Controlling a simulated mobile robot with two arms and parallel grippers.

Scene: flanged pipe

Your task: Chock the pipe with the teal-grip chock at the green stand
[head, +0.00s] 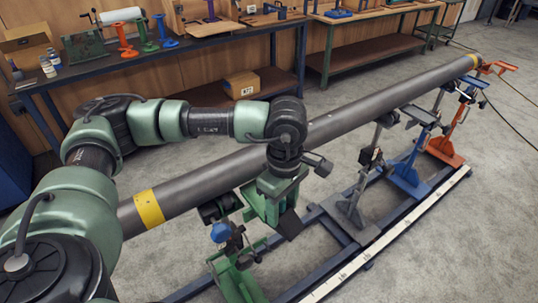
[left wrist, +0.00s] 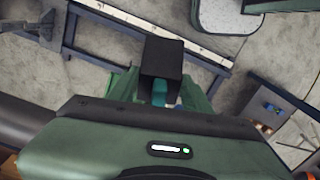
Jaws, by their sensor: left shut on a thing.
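The long grey pipe (head: 370,110) runs diagonally across the head view, with a yellow band (head: 149,208) at its near end. The green stand (head: 238,280) is under the near part of the pipe. My left gripper (head: 272,207) is on the right side of the pipe, close to this stand. It is shut on the chock, a dark block (head: 289,224). In the left wrist view the dark chock (left wrist: 162,60) has a teal grip (left wrist: 160,93) between my green fingers. Whether the chock touches the pipe or stand cannot be told. My right gripper is not in view.
A grey stand (head: 350,205), a blue stand (head: 408,172) and an orange stand (head: 446,145) follow along the pipe on a dark rail frame with a white scale strip (head: 400,230). Workbenches (head: 200,45) line the back wall.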

